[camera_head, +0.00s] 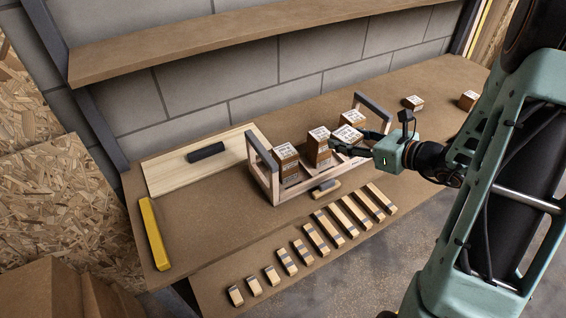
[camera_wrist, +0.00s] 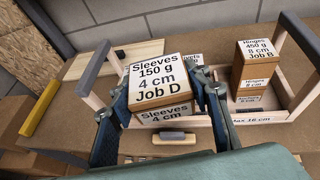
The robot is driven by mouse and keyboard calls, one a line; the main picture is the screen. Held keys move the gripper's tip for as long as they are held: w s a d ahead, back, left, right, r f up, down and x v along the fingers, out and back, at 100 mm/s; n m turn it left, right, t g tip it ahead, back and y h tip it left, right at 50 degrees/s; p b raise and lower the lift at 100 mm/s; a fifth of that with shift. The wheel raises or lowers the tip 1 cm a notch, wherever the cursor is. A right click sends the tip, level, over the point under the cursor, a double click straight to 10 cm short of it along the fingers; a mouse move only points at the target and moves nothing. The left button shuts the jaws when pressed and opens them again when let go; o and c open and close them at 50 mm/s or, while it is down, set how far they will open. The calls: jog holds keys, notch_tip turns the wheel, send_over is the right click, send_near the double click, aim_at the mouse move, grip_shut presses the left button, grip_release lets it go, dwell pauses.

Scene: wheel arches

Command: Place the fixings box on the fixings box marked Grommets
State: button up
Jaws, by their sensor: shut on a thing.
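My gripper (camera_head: 336,148) is shut on a cardboard fixings box (camera_head: 318,146) with white labels. In the wrist view this fixings box (camera_wrist: 160,88) reads "Sleeves 150 g 4 cm Job D" on top, with "Sleeves 4 cm" on its front face. Fingers (camera_wrist: 165,97) stand at its left and right sides. It is at the wooden carrier (camera_head: 270,178); whether it touches the carrier's floor cannot be told. No label reading Grommets can be made out in either view.
A Hinges box (camera_wrist: 257,54) stands on another box (camera_wrist: 249,101) right of the held one. Other boxes stand in the carrier, including one at its left (camera_head: 286,157). Small boxes (camera_head: 413,102) (camera_head: 467,99) lie at the right. Several wooden blocks (camera_head: 320,232) line the front.

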notch_tip(320, 180, up, 4)
jog(key=w+a+m+t+h+b, duration=0.2)
jog(key=b, duration=0.5)
send_over(285, 151)
jog(key=f, duration=0.8)
jog(key=shift+d, duration=0.35)
jog(key=f, duration=0.3)
jog(key=shift+a+f, duration=0.35)
jog(key=shift+a, duration=0.05)
jog(key=shift+f, duration=0.15)
jog(key=shift+w+f+b, duration=0.1)
jog(key=shift+f+b, duration=0.1)
jog(key=shift+b, duration=0.15)
jog(key=o, duration=1.3)
jog(key=shift+c, duration=0.2)
